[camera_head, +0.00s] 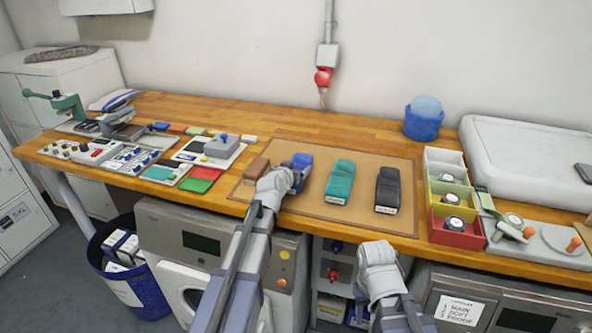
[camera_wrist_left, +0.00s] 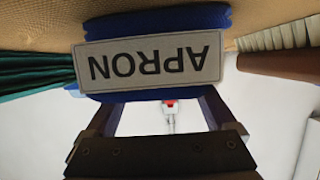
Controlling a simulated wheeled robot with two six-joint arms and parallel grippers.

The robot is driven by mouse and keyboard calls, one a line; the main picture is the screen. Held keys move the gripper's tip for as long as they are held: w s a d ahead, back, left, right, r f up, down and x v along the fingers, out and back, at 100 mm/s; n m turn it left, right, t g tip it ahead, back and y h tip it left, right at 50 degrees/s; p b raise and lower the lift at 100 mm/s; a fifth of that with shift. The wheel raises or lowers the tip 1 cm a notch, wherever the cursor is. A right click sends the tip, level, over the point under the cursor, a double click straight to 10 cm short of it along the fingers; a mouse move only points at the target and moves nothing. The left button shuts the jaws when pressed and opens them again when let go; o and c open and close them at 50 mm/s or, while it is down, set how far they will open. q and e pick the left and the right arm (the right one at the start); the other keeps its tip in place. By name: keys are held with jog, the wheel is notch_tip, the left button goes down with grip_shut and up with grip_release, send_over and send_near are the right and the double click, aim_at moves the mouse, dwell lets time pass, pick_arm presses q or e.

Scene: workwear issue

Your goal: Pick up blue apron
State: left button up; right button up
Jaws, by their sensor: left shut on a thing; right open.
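The blue apron (camera_head: 302,159) is a folded bundle at the left part of the brown mat, between a brown bundle and a teal one. In the left wrist view the blue apron (camera_wrist_left: 155,18) fills the top middle, its white APRON label upside down. My left gripper (camera_head: 291,176) is shut on the blue apron, with a dark finger on each side below the label. Whether the apron touches the mat is not clear. My right gripper (camera_head: 377,252) is open and empty, in front of the bench edge.
The brown mat (camera_head: 310,206) also bears a brown bundle (camera_head: 256,168), a teal bundle (camera_head: 340,181) and a black bundle (camera_head: 388,187). Colored bins (camera_head: 462,238) stand to the right. Cards and devices crowd the bench's left. Bare wood lies behind the mat.

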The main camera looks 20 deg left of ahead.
pick_arm(q)
jog(key=shift+r, duration=0.15)
notch_tip(320, 180, up, 10)
jog(key=p, duration=1)
